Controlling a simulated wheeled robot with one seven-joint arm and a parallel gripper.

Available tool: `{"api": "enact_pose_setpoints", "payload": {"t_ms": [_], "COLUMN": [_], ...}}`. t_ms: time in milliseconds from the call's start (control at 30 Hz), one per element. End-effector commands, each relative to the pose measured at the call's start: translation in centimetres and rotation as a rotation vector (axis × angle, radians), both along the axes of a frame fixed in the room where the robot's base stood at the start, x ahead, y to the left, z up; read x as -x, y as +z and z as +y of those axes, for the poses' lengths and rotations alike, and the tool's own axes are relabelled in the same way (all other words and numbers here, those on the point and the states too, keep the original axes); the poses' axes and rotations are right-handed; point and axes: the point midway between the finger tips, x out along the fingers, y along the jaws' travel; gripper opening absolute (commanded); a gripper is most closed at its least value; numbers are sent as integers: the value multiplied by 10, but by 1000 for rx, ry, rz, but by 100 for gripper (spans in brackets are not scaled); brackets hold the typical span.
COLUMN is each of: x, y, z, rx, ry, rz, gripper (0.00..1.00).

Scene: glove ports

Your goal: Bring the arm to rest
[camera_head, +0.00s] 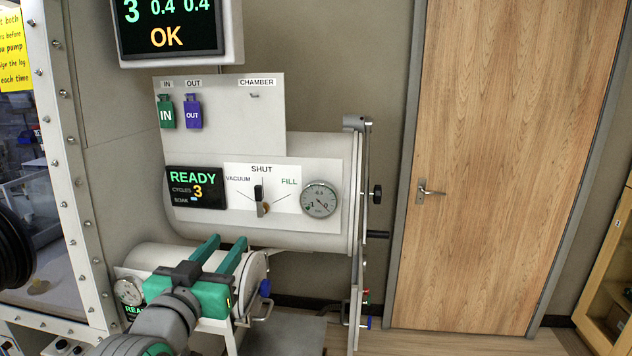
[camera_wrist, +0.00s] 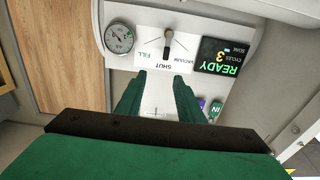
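My gripper (camera_head: 229,241) is raised in front of the large chamber (camera_head: 318,147), over the small chamber in the head view. Its two green fingers stand apart with nothing between them. In the wrist view, the fingers of my gripper (camera_wrist: 158,80) are also apart, with the white valve panel beyond them. That view is upside down. My arm comes in from the lower left of the head view and partly hides the small chamber (camera_head: 150,258). No contact between the fingers and anything shows.
The valve lever (camera_head: 259,198) points up at SHUT. The display (camera_head: 196,188) reads READY, cycles 3. A green IN tag (camera_head: 166,114) and blue OUT tag (camera_head: 193,113) hang on the board; the CHAMBER hook (camera_head: 255,95) is bare. A wooden door (camera_head: 500,150) is at right.

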Motion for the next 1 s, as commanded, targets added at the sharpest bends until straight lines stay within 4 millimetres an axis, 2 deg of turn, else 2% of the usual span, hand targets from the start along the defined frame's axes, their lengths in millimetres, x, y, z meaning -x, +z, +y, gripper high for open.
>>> {"api": "enact_pose_setpoints", "payload": {"t_ms": [33, 367, 567, 767, 1000], "x": [-2, -7, -8, -1, 23], "y": [-9, -50, -90, -155, -233], "z": [-2, -7, -14, -28, -48], "rx": [10, 65, 109, 168, 218], "ry": [1, 21, 41, 78, 132], "rz": [7, 13, 23, 45, 71], "gripper": [34, 34, 34, 34, 34]}}
